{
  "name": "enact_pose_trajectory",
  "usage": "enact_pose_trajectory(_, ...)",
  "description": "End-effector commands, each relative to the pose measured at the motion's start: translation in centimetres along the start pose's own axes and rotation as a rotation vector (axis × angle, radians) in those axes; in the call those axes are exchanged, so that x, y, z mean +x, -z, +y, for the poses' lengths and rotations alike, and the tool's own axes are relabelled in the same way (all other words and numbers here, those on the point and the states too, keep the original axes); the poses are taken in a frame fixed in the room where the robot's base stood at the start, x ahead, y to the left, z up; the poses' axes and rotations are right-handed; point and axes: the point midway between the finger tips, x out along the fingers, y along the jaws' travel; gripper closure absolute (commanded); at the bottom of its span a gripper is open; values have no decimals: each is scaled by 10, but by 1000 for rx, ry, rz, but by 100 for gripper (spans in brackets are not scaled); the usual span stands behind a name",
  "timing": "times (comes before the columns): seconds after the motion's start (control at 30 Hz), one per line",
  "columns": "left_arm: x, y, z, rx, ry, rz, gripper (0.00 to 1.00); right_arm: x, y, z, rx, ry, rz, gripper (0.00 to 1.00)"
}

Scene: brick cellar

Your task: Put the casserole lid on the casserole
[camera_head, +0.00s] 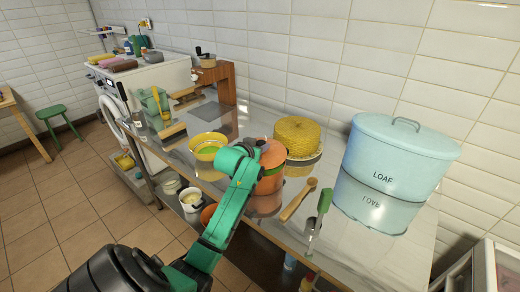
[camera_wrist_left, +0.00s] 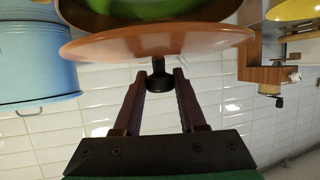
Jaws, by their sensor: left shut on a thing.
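The casserole (camera_head: 270,186) is an orange pot on the metal table, partly behind my left arm. In the left wrist view its brown rim shows with something green inside. The casserole lid (camera_wrist_left: 155,42) is an orange-brown disc with a dark knob. It shows over the pot in the head view (camera_head: 272,153). My left gripper (camera_wrist_left: 160,80) is shut on the knob, and the fingers stand on either side of it. The green inside shows past the lid's edge, so the lid does not fully cover the opening. My right gripper is not in view.
A yellow bowl (camera_head: 207,145) is to the left. A wooden spoon (camera_head: 298,200) and a green-handled utensil (camera_head: 322,205) lie in front right.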

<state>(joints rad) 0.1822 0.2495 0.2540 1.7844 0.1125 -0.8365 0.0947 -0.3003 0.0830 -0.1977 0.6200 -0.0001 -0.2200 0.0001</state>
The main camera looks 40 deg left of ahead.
Motion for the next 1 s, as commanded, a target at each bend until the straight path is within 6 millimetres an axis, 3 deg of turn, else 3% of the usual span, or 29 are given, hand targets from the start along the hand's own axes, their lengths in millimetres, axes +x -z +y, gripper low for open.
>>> enact_pose_trajectory(0.13,7,-18,0,0,0,2,100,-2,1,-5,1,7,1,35)
enact_pose_trajectory(0.8,12,-29,0,1,0,3,100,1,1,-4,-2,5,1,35)
enact_pose_trajectory(0.83,12,-30,0,0,0,1,48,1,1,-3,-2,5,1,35)
enact_pose_trajectory(0.9,12,-30,0,0,0,1,30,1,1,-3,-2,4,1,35)
enact_pose_trajectory(1.0,12,-30,0,0,0,1,30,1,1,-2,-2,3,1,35)
